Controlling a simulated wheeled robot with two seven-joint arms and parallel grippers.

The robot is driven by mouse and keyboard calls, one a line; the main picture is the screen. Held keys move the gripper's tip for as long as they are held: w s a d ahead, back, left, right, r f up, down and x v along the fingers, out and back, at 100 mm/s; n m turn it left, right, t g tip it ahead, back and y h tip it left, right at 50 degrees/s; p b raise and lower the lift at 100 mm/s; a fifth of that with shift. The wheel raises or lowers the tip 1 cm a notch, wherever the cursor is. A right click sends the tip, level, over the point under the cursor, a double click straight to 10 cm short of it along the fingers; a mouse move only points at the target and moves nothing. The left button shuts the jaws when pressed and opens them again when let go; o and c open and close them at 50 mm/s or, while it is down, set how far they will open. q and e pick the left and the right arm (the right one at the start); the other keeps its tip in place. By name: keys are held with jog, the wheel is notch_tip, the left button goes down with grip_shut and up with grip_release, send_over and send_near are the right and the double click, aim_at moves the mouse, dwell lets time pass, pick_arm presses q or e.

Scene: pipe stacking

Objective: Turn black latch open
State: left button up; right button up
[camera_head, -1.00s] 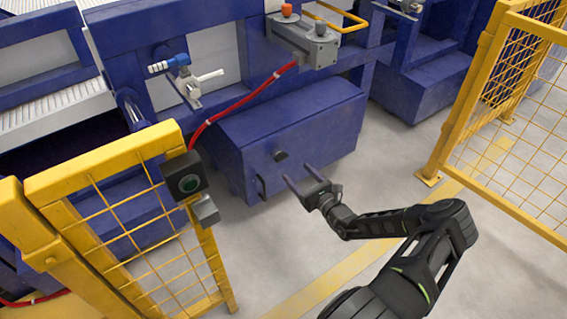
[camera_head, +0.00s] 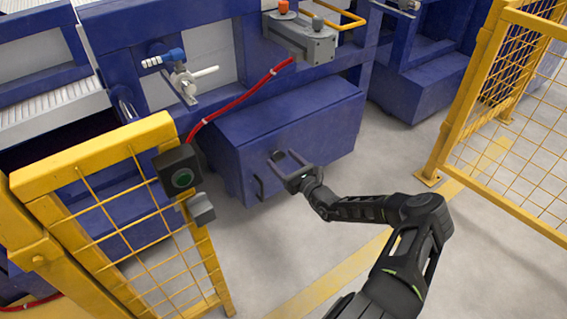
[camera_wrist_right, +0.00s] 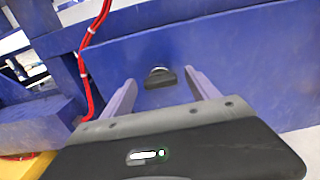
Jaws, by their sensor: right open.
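The black latch (camera_wrist_right: 160,77) is a small dark knob on the front face of the blue cabinet (camera_head: 320,125). In the head view the latch (camera_head: 277,155) shows just left of my right gripper's fingertips. My right gripper (camera_head: 281,162) is open, its two fingers pointing at the cabinet face. In the right wrist view the latch lies between the two spread fingers of the gripper (camera_wrist_right: 158,84), slightly beyond their tips. I cannot tell whether the fingers touch it. My left gripper is not in view.
A red hose (camera_head: 240,98) runs above the cabinet. The floor between is clear.

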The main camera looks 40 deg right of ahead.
jog(key=shift+c, duration=0.6)
jog(key=c, duration=1.2)
jog(key=shift+c, duration=0.2)
